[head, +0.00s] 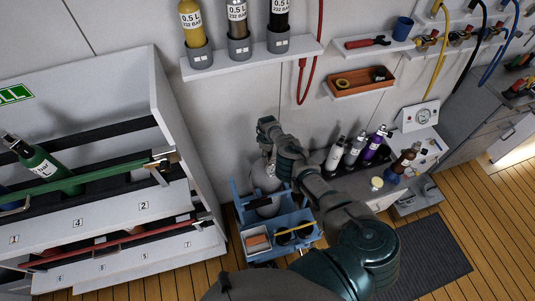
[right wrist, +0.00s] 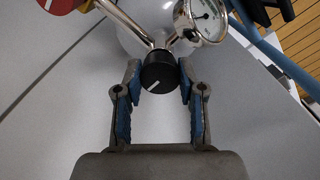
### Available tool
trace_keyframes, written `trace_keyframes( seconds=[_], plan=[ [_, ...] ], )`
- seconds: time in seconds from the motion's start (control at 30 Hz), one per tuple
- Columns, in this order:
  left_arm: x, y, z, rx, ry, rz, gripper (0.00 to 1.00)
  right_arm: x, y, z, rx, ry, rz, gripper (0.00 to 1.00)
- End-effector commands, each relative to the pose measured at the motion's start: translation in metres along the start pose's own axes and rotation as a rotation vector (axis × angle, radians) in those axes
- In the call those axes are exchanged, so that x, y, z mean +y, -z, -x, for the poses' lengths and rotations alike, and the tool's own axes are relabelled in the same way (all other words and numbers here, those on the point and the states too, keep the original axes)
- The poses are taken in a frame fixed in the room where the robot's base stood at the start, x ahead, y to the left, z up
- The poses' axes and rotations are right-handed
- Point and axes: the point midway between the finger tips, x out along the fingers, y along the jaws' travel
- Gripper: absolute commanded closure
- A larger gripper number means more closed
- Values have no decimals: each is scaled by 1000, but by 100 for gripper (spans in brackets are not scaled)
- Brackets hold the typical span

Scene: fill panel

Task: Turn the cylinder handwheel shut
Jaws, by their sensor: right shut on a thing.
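The cylinder handwheel is a round black knob (right wrist: 159,78) with a white mark line, in the right wrist view. It sits on a chrome valve in front of a pale rounded cylinder (right wrist: 140,42). My right gripper (right wrist: 160,68) has its blue-padded fingers on both sides of the knob, shut on it. In the head view, the grey cylinder (head: 265,176) stands in a blue carrier (head: 242,212), partly behind my right arm. The handwheel and fingertips are hidden there by the arm. My left gripper is not in view.
A pressure gauge (right wrist: 207,17) and a red disc (right wrist: 60,3) sit close to the fingers. A white rack (head: 160,120) with a green bottle (head: 45,170) stands left. A wall shelf (head: 262,56) is above. Small bottles (head: 355,150) stand right of the arm.

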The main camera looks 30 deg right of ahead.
Motion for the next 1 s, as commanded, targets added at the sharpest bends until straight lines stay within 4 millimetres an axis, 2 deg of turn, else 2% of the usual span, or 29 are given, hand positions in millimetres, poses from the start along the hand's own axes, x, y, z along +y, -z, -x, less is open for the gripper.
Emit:
trace_keyframes(
  seconds=[0.57, 0.6, 0.7, 1.0],
  plan=[
    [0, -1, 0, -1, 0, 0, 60, 4, 4, 4, 12, -9, -37, 96],
    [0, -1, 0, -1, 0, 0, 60, 4, 4, 4, 12, -9, -36, 59],
    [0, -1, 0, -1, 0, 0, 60, 3, 3, 4, 10, -8, -36, 35],
    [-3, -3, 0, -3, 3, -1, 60, 1, 2, 2, 5, -4, -30, 35]
  ],
)
